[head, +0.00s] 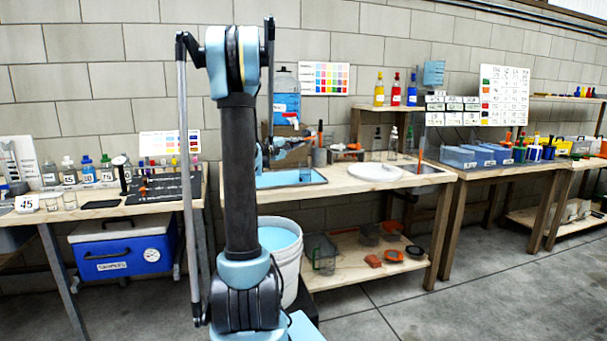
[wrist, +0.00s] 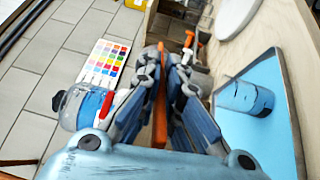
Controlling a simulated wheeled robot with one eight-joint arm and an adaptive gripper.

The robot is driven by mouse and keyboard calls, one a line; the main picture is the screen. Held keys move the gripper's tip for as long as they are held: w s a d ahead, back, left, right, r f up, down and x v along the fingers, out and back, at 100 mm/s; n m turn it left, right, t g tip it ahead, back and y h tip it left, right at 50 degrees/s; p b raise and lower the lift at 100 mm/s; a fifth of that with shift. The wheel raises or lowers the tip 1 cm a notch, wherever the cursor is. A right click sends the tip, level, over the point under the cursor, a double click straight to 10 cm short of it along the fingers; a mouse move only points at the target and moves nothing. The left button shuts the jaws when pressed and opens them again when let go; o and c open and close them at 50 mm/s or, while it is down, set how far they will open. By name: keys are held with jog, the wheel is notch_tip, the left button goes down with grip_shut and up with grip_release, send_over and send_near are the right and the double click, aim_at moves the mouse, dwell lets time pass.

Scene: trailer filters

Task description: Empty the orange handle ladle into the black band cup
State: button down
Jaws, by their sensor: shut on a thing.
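My gripper (wrist: 163,65) is shut on the orange handle of the ladle (wrist: 160,110), which runs between its fingers in the wrist view. The ladle's bowl is hidden, so I cannot see what it holds. In the head view my gripper (head: 290,148) is above the back of the blue tray, and the ladle is not clear there. A blue-looking cylinder with a dark mark near one end (wrist: 243,97) shows at the tray, right of my gripper in the wrist view. I cannot tell whether it is the black band cup.
The blue tray (head: 264,181) lies on the wooden bench. A blue-filled jug with a red and white tap (wrist: 82,106) stands near my gripper. A grey holder with an orange-handled tool (head: 320,157) and a round white plate (head: 375,172) are to the right. A white bucket (head: 290,262) stands below.

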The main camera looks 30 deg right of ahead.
jog(key=shift+a+f+t+h, duration=0.15)
jog(key=shift+f+t+h, duration=0.15)
jog(key=shift+f+h, duration=0.8)
dwell(0.4)
